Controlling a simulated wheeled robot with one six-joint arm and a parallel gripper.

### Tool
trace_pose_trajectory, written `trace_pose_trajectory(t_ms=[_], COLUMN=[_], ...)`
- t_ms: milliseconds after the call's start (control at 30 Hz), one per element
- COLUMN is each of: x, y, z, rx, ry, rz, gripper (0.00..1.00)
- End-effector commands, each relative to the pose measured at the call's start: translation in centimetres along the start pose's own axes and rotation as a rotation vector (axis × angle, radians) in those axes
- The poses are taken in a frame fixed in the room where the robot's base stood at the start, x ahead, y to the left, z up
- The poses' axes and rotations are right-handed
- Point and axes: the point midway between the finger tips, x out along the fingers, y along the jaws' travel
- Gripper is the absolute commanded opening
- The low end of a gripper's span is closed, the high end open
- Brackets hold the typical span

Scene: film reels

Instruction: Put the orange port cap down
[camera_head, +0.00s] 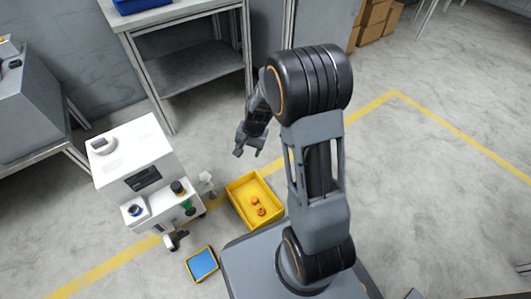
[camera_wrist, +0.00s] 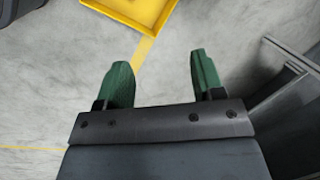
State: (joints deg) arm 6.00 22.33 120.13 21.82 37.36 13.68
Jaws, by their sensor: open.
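Two small orange pieces lie in the yellow tray (camera_head: 237,205) on the floor: an upper orange piece (camera_head: 254,201) and a lower orange piece (camera_head: 261,212). I cannot tell at this size which is the port cap. My gripper (camera_head: 249,153) is open and empty, held above the floor beyond the tray's far edge. In the wrist view the green fingertips of my gripper (camera_wrist: 161,78) stand wide apart with only bare floor between them. A corner of the yellow tray (camera_wrist: 142,12) shows at the top of that view, with no orange piece visible.
A white machine (camera_head: 140,170) with a black knob (camera_head: 178,187) and a green part (camera_head: 189,207) stands left of the tray. A blue pad with a yellow rim (camera_head: 202,263) lies on the floor nearby. A grey workbench (camera_head: 190,55) stands behind. The floor at right is clear.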

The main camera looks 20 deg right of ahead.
Motion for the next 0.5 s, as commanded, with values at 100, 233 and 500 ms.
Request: trace_pose_trajectory(t_ms=[100,233,500], x=[-6.0,-10.4,-14.7], y=[0.1,1.3,4.2], z=[3.5,7.0,12.0], rx=[-0.192,-0.368,-0.597], ry=[0.061,0.119,0.209], rz=[0.015,0.051,0.125], gripper=[0.62,0.62,0.62])
